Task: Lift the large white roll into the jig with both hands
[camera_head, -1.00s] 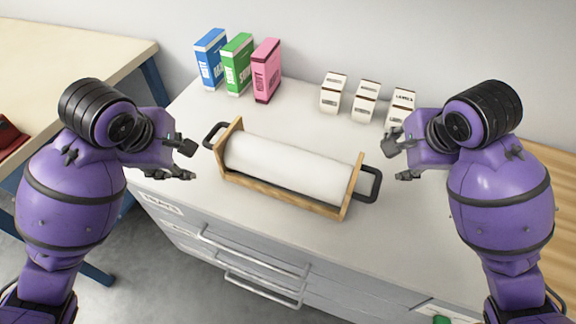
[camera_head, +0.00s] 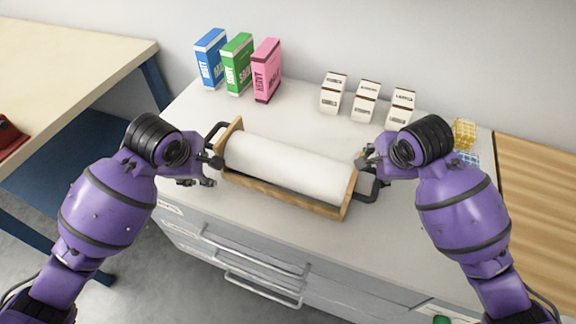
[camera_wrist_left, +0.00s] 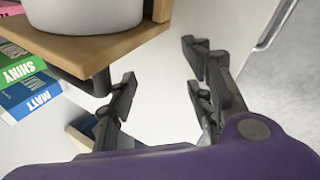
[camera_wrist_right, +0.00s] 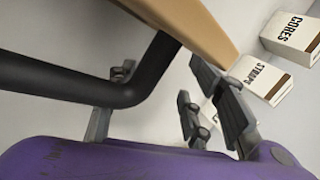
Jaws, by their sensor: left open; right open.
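The large white roll (camera_head: 285,168) lies in a wooden cradle (camera_head: 275,197) with a black handle at each end, on the grey-white counter top. Which thing is the jig I cannot tell. My left gripper (camera_head: 211,172) is open and empty at the cradle's left end, near the left handle (camera_head: 212,134). In the left wrist view that handle (camera_wrist_left: 98,82) is beside one finger, and the roll (camera_wrist_left: 85,14) shows above. My right gripper (camera_head: 365,178) is open at the right end, close to the right handle (camera_head: 372,190). In the right wrist view the handle (camera_wrist_right: 60,78) crosses in front of one finger.
Blue (camera_head: 211,60), green (camera_head: 237,64) and pink (camera_head: 267,70) boxes stand at the back left. Several small white boxes (camera_head: 366,101) stand behind the roll. Yellow and blue items (camera_head: 464,135) lie right, beside a wooden top (camera_head: 540,190). The counter's front strip is clear.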

